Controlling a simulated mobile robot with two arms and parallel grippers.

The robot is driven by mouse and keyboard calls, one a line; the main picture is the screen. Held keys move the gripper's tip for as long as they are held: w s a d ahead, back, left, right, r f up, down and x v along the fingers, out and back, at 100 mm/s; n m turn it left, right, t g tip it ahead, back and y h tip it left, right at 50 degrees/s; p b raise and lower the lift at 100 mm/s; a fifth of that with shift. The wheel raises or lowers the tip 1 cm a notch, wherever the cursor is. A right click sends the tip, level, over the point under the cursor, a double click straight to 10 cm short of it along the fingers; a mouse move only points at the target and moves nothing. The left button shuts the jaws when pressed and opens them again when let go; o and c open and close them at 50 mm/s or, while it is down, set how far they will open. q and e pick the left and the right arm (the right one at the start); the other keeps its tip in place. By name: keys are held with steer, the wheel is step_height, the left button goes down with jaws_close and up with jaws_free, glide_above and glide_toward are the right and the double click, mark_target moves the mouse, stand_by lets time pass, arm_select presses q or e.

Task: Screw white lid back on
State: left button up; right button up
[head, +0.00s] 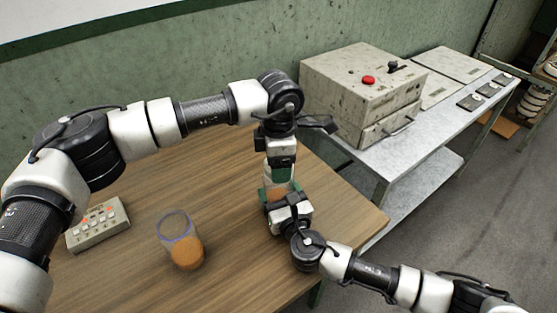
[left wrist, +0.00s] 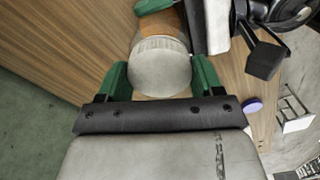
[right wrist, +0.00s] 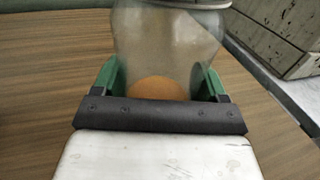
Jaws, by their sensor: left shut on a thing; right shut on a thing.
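The glass jar (right wrist: 172,45) stands upright on the table with something orange low inside it. The white lid (left wrist: 160,66) is at the jar's mouth; its pale edge also shows at the top of the right wrist view (right wrist: 188,3). I cannot tell how tight it sits. My left gripper (left wrist: 162,78) points down from above, shut on the lid with its green fingers on either side. My right gripper (right wrist: 160,84) is shut around the jar's body from the side. In the head view the grippers largely hide jar and lid.
An open glass (head: 180,241) with orange contents stands on the wooden table (head: 130,275), left of the jar. A grey button box (head: 98,225) lies farther left. A metal bench (head: 405,150) holds a large machine (head: 350,88).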

arm_select(q)
steer(key=m, duration=0.7)
steer(key=o, duration=1.1)
steer(key=shift+r, duration=0.1)
step_height(320, 180, up, 12)
steer(key=shift+f, duration=0.1)
arm_select(e)
steer(key=o, duration=1.7)
steer(key=shift+o, duration=0.2)
steer(key=shift+s, duration=0.1)
arm_select(q)
steer(key=shift+f+b, duration=0.4)
arm_select(e)
steer(key=v, duration=1)
steer(key=shift+s+d, duration=0.15)
steer(key=shift+s, duration=0.15)
